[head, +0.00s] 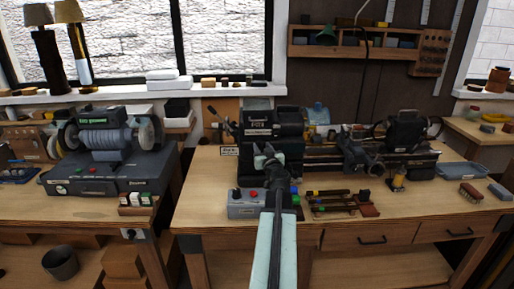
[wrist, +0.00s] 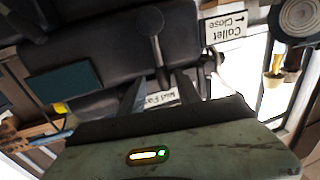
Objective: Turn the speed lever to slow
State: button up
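The speed lever (wrist: 157,50) shows in the wrist view as a dark thin rod with a rounded knob at the top of the picture. A white label (wrist: 160,99) near its lower end is partly hidden; "Mid" and "Fast" seem readable, upside down. My gripper (wrist: 160,93) has its two dark fingers apart, one on each side of the lever's lower end; contact cannot be told. In the head view my gripper (head: 268,158) is in front of the dark lathe headstock (head: 261,128), and the lever cannot be made out there.
A "Collet Close" sign (wrist: 225,27) is right of the lever in the wrist view. In the head view, a grey control box (head: 246,204) and several tools (head: 332,202) lie on the bench below. A bench grinder (head: 107,140) stands left.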

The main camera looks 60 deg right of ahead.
jog(key=shift+w, duration=0.15)
jog(key=c, duration=0.7)
jog(key=shift+w+a, duration=0.1)
grip_shut()
